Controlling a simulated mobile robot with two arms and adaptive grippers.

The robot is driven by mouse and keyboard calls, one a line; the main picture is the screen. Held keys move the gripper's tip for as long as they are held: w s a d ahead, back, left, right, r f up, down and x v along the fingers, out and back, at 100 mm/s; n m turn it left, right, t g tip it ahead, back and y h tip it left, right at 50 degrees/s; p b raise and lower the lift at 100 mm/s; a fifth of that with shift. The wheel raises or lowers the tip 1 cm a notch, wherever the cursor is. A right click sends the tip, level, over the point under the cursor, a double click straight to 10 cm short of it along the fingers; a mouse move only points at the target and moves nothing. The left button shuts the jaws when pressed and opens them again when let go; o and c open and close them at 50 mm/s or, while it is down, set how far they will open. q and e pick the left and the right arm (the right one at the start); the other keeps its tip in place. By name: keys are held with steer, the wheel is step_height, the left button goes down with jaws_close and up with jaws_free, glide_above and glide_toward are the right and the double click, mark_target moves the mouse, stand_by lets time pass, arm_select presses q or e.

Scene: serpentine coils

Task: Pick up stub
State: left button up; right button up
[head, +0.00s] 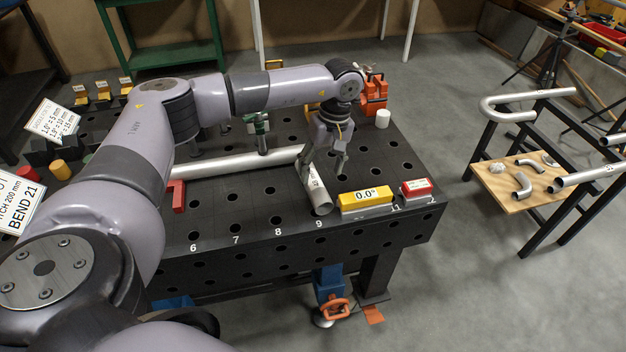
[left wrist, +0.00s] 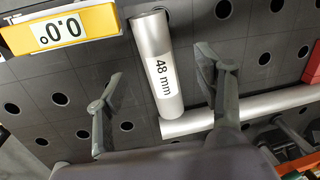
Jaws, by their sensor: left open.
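The stub is a short silver tube (head: 319,198) lying on the black perforated table near its front edge, close to hole number 9. In the left wrist view the stub (left wrist: 152,42) bears a white "48 mm" label. My left gripper (head: 325,166) is above the rear part of the stub, pointing down. In the left wrist view its open fingers (left wrist: 158,66) show on either side of the stub, the right finger nearer to it. Nothing is held. I cannot tell how far the fingertips are above the table. My right gripper is not in view.
A long silver tube (head: 235,163) lies across the table, its right end by the stub's rear end. A yellow "0.0°" display (head: 366,201) stands just right of the stub, with a red block (head: 416,187) beyond. A green clamp (head: 262,130) stands behind the long tube.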

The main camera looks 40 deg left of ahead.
mark_target(320, 189)
arm_select(q)
step_height(320, 189, down, 3)
steer(key=shift+s+r, duration=0.15)
steer(key=shift+r, duration=0.05)
steer(key=f+p, duration=0.1)
steer(key=f, duration=0.1)
steer(key=f+p, duration=0.1)
steer(key=f, duration=0.1)
steer(key=shift+s+d+f+p, duration=0.1)
steer(key=shift+s+d+p, duration=0.05)
steer(key=shift+s+p, duration=0.2)
steer(key=shift+f, duration=0.55)
steer(key=shift+c, duration=0.6)
jaws_close()
steer(key=shift+r, duration=0.1)
